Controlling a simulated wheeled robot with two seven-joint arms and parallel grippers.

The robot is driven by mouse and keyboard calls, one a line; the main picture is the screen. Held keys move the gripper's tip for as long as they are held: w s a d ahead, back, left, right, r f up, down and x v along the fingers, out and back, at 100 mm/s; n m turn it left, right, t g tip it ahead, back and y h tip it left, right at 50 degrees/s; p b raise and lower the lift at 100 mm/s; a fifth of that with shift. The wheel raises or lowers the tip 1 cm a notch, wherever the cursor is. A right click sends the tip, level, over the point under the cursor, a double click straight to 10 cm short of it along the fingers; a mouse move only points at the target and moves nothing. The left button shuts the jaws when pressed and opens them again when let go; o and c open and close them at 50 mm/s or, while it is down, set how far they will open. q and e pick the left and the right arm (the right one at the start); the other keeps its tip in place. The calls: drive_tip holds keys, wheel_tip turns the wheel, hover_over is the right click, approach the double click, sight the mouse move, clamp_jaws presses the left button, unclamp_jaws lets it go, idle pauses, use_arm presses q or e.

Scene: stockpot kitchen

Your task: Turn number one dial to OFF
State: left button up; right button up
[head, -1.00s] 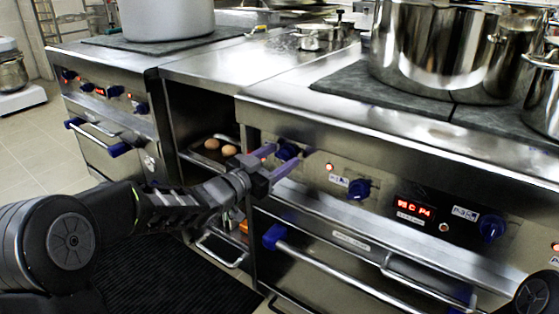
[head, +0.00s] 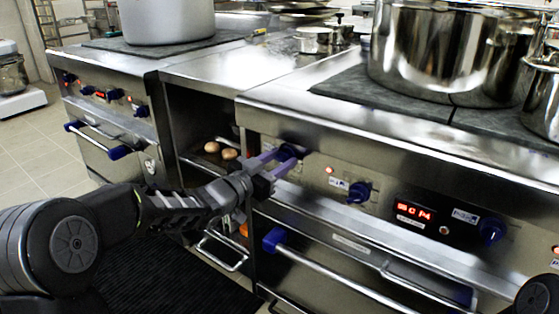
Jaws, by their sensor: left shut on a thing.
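The near stove's front panel (head: 405,190) carries several blue dials. The leftmost dial (head: 289,152) is at the panel's left end, partly hidden by my left gripper (head: 277,162). The gripper's purple fingers are closed around this dial. Two other dials, one in the middle (head: 359,192) and one to the right (head: 492,231), stand free of the gripper. The number labels are too small to read. Part of my right arm (head: 540,296) shows at the lower right corner; its gripper is out of view.
A red-lit display (head: 414,212) sits between the middle and right dials. The oven handle (head: 335,275) runs below the panel. A large steel pot (head: 430,50) stands on the stove top. An open shelf with brown round items (head: 229,154) is left of the panel.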

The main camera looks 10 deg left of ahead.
use_arm(q)
drive_tip(key=shift+n, duration=0.3)
clamp_jaws()
use_arm(e)
drive_tip(key=shift+r, duration=0.2)
